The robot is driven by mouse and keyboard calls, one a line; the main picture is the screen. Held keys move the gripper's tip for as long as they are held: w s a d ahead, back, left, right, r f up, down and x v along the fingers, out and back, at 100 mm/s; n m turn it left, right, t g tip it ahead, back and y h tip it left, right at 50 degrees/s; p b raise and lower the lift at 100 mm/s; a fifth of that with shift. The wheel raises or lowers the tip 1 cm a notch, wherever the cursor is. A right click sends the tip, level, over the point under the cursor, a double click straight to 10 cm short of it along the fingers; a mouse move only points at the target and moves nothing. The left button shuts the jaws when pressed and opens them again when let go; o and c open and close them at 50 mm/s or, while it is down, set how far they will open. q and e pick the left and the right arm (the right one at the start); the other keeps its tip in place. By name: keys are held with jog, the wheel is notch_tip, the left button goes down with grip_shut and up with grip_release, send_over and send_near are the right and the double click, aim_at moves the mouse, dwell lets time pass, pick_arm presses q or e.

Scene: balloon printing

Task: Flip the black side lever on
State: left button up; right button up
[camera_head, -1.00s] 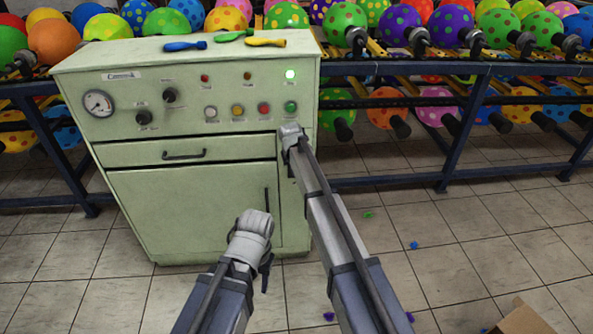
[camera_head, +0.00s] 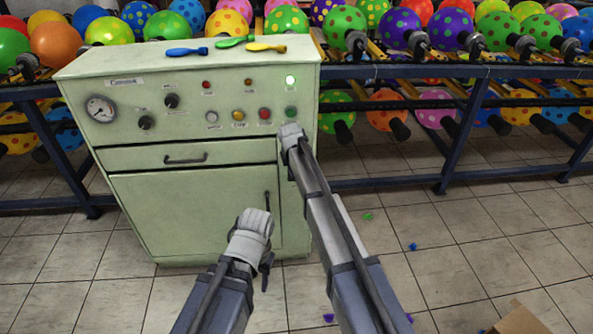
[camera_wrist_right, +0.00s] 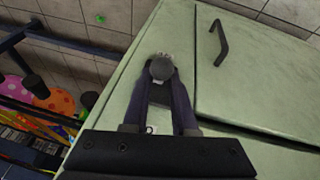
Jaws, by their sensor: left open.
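The pale green machine cabinet (camera_head: 190,215) stands in front of me; its side panel (camera_wrist_right: 135,60) shows in the right wrist view. On it sits a black lever with a round dark knob (camera_wrist_right: 161,68). My right gripper (camera_wrist_right: 161,75) reaches the knob, one finger on either side. I cannot tell whether the fingers press on it. In the head view the right arm's end is at the cabinet's front right, and its fingers and the lever are hidden. My left gripper (camera_head: 265,272) is open and empty, low before the cabinet door.
Blue, green and yellow deflated balloons (camera_head: 266,47) lie on top. Racks of dotted balloons stand behind. A cardboard box (camera_head: 522,318) is at the lower right. Floor to the right is mostly clear.

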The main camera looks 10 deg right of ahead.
jog(key=p+v, duration=0.4)
jog(key=v, duration=0.1)
jog(key=shift+s+r, duration=0.1)
jog(key=shift+r, duration=0.15)
jog(key=shift+s+a, duration=0.1)
jog(key=s+a+n+g, duration=0.2)
jog(key=s+g, duration=0.2)
jog(key=s, duration=3.6)
notch_tip(320, 180, up, 16)
jog(key=w+p, duration=0.1)
jog(key=p, duration=1.7)
jog(key=shift+r, duration=0.2)
jog(key=shift+w, duration=0.1)
